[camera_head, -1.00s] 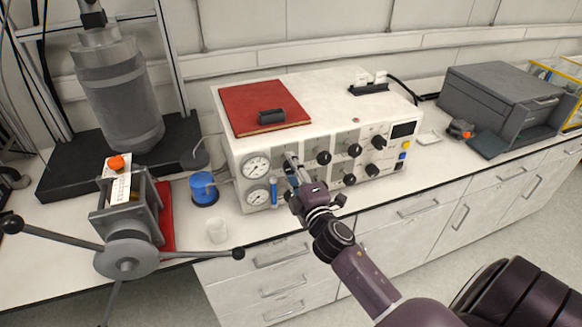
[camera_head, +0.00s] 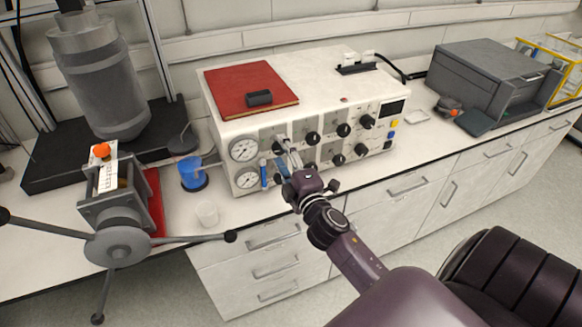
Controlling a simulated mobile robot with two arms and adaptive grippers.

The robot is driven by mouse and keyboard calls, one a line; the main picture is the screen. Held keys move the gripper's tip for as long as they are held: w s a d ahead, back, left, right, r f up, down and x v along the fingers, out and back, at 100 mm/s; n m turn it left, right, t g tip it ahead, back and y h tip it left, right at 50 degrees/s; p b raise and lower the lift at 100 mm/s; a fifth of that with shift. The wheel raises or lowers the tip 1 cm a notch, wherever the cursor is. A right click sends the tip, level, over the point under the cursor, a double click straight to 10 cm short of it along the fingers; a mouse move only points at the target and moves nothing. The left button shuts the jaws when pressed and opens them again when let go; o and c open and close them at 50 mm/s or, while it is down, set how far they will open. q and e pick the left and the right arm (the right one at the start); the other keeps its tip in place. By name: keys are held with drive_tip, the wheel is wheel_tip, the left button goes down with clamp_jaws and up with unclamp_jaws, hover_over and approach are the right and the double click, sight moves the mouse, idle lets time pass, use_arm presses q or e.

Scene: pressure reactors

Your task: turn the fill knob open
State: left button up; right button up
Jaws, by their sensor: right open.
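The white control unit (camera_head: 330,85) stands on the bench, with two round gauges (camera_head: 244,150) and several black knobs (camera_head: 343,130) on its front panel. My right gripper (camera_head: 285,146) is at the left part of the panel, just right of the gauges, its fingers pointing at the panel. It is open. The arm and wrist hide part of the lower panel, and the knob at the fingertips is hidden or too small to make out. I cannot tell which knob is the fill knob, or whether the fingers touch one. My left gripper is not in view.
A red book (camera_head: 232,98) with a small black object (camera_head: 259,98) lies on the unit. A blue cup (camera_head: 192,174), a clear cup (camera_head: 207,213) and a press with long handles (camera_head: 117,246) stand left. A dark grey box (camera_head: 490,80) stands right.

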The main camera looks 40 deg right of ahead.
drive_tip(key=v, duration=1)
drive_tip(key=shift+a, duration=0.1)
